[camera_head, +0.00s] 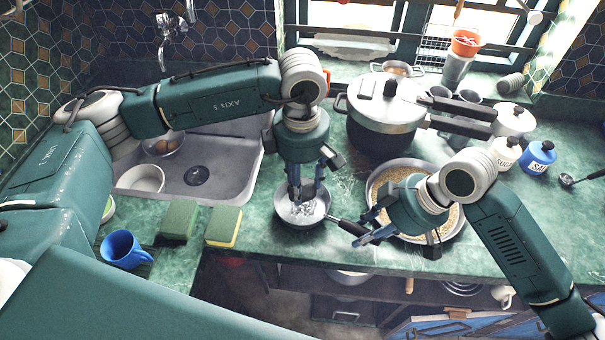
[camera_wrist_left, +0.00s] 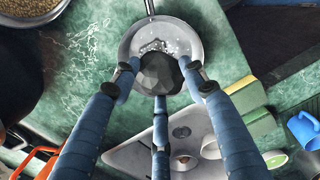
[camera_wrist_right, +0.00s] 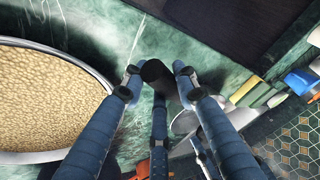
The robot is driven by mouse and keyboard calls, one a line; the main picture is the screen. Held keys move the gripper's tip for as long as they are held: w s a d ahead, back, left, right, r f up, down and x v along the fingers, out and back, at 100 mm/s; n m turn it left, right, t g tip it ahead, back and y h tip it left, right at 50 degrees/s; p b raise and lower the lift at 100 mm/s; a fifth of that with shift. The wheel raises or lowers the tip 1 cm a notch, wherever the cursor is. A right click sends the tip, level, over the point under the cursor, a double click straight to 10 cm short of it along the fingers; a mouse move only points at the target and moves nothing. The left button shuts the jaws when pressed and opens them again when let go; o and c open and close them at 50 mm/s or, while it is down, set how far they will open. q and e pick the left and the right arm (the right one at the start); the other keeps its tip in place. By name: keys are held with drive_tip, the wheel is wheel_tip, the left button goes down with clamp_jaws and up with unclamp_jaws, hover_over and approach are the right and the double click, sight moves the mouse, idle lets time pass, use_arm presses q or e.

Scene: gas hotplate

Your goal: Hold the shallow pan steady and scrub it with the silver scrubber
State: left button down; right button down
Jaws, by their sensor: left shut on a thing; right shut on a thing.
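In the left wrist view, the pan (camera_wrist_left: 192,42) shows a shiny inside with bright flecks. My left gripper (camera_head: 303,194) reaches down into the pan, shut on the silver scrubber (camera_wrist_left: 160,74), a grey faceted lump low over or on the pan floor; contact is hard to tell. My right gripper (camera_head: 364,226) is shut on the pan's handle, whose dark grip (camera_wrist_right: 156,73) shows between the fingers in the right wrist view.
A wide pan of grain (camera_head: 398,170) lies just behind and beside my right gripper. A large lidded pot (camera_head: 388,105) stands behind it. The sink (camera_head: 225,160) is at the left. Two sponges (camera_head: 223,226) and a blue mug (camera_head: 122,249) stand along the front edge.

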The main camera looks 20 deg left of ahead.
use_arm(q)
drive_tip(key=shift+f, duration=2.3)
drive_tip(key=shift+f, duration=0.65)
drive_tip(key=shift+d, duration=0.15)
